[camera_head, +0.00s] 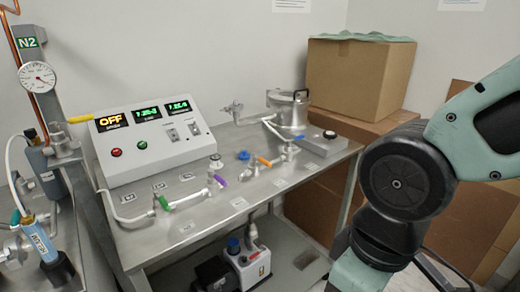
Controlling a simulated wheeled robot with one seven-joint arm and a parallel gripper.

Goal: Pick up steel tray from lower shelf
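The lower shelf (283,248) shows under the steel bench (245,190), partly cut off by the bottom of the picture. A white and dark pump (250,264) with a blue cap stands on it. A small dark rectangular patch (306,259) lies to the pump's right; I cannot tell whether it is a tray. No steel tray can be made out for certain. My arm comes in from the right and reaches down past the bottom edge, to the right of the bench. My gripper is out of view.
On the bench stand a control box (150,141) reading OFF, a lidded steel vessel (287,109) and several coloured valves. Cardboard boxes (358,80) are stacked behind, at the right. A gauge (37,77) and a blue cylinder (40,240) are at the left.

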